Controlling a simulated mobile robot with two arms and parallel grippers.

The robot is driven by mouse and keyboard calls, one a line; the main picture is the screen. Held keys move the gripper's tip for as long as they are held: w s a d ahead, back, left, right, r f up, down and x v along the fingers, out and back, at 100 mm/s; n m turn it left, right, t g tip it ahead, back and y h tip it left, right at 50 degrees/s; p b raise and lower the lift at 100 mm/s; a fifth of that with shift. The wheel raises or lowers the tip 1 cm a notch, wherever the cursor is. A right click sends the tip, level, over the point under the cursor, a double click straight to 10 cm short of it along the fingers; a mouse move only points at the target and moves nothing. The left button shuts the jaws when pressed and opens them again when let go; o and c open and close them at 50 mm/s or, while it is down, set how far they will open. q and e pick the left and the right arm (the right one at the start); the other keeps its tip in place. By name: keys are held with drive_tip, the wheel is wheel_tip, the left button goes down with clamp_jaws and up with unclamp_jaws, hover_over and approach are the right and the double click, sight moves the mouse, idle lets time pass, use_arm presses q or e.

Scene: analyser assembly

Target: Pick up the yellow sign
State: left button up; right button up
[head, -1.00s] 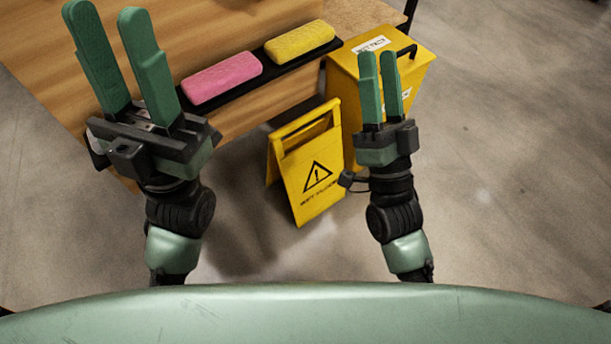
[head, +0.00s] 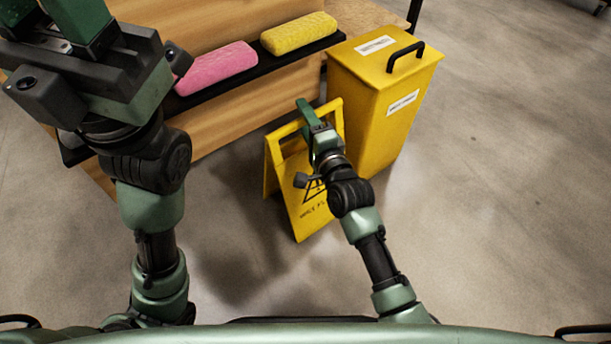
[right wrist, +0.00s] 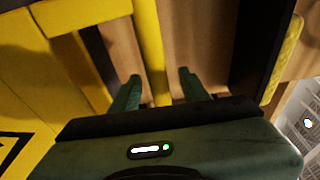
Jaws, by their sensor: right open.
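The yellow sign (head: 305,222), a folding floor sign with a black warning triangle, stands upright on the floor in the head view. My right gripper (head: 304,108) is at its top, over the handle opening, and my right arm hides part of its front. In the right wrist view my right gripper (right wrist: 158,88) is open, and a yellow bar of the sign (right wrist: 150,45) shows between its fingers. I cannot tell whether they touch it. My left gripper (head: 48,18) is at the top left of the head view, with its fingertips cut off by the edge.
A yellow bin (head: 362,110) with a black handle stands just right of the sign. Behind it a wooden bench (head: 215,125) carries a black tray (head: 222,88) with a pink sponge (head: 217,68) and a yellow sponge (head: 298,34). The floor at right is clear.

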drive_tip(key=shift+b+x, duration=0.4)
drive_tip(key=shift+x, duration=0.75)
clamp_jaws()
drive_tip(key=shift+f, duration=0.1)
idle(0.4)
